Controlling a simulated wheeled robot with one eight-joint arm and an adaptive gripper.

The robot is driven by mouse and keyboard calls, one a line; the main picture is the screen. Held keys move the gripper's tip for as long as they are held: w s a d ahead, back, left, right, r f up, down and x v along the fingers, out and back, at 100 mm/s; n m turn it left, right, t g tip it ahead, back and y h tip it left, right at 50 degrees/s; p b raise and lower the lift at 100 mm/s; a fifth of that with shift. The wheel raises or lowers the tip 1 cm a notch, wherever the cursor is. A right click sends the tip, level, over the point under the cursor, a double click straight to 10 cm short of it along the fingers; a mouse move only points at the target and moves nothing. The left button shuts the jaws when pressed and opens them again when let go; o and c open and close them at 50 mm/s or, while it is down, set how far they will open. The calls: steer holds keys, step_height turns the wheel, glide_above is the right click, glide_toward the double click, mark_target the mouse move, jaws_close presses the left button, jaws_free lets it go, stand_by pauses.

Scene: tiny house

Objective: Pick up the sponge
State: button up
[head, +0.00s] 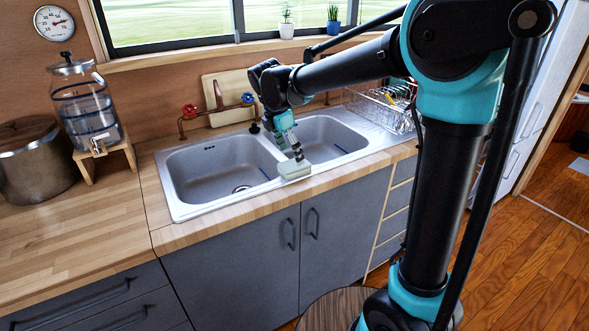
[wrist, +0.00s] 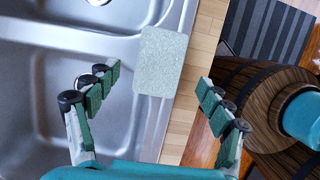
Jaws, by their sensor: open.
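The sponge (head: 294,170) is a pale grey-green block on the front rim of the sink (head: 190,210), by the divider between the two basins. In the wrist view the sponge (wrist: 163,60) lies flat across the sink edge, near the wooden counter. My gripper (head: 297,154) points down over the sponge. In the wrist view my gripper (wrist: 158,80) is open, with one finger to each side of the sponge and nothing held. The sponge's near end shows between the finger lines; the exact height gap cannot be told.
A red and blue-handled tap (head: 218,108) stands behind the basins. A dish rack (head: 385,108) is at the right. A glass dispenser (head: 88,105) and a metal pot (head: 35,160) stand at the left. The counter (head: 75,235) between pot and front edge is clear.

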mark_target(294, 164)
steer(key=shift+x, duration=2)
steer(key=shift+f, duration=0.2)
steer(key=c, duration=0.9)
steer(key=shift+o, duration=0.2)
steer(key=shift+r, duration=0.1)
step_height(294, 164, up, 20)
steer(key=shift+r, duration=0.15)
